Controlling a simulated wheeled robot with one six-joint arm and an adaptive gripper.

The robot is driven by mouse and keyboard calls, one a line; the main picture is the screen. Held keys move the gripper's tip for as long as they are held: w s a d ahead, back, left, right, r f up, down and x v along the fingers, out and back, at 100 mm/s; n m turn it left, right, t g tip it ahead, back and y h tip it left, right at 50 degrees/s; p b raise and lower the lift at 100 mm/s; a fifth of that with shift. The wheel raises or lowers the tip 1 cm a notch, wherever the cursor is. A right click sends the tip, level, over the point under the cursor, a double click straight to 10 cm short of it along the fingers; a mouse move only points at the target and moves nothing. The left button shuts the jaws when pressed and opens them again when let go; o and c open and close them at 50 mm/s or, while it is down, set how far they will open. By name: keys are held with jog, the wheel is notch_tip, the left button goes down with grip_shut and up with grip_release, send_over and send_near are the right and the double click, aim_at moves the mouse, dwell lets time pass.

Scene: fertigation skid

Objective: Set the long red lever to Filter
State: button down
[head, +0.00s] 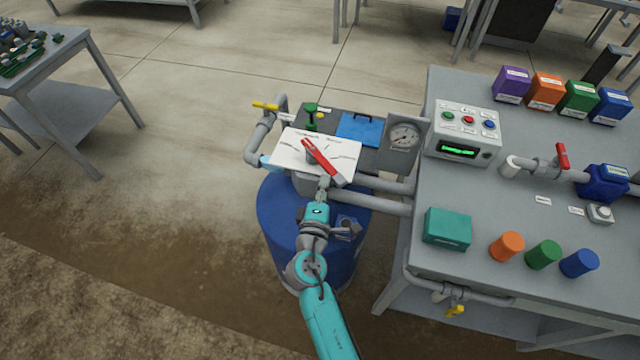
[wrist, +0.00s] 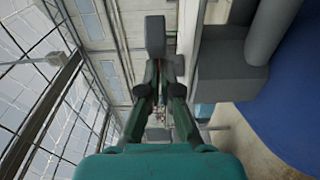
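The long red lever (head: 322,161) lies slantwise across a white dial plate (head: 283,150) on top of the blue tank (head: 283,225). The plate has dark marks and lettering too small to read. My gripper (head: 325,184) is just left of the lever's thick end, close to it; I cannot tell whether they touch.
A pressure gauge (head: 404,136) stands right of the plate, and grey pipes run below it. A green handle (head: 311,117) and a blue-lidded box (head: 361,129) are behind it. A yellow-handled valve (head: 266,106) is at left. A bench (head: 475,205) with a control box fills the right.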

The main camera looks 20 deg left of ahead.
aim_at(338, 185)
jog(key=shift+w+d+n+y, duration=0.6)
jog(key=shift+w+d+y, duration=0.3)
jog(key=shift+w+d, duration=0.4)
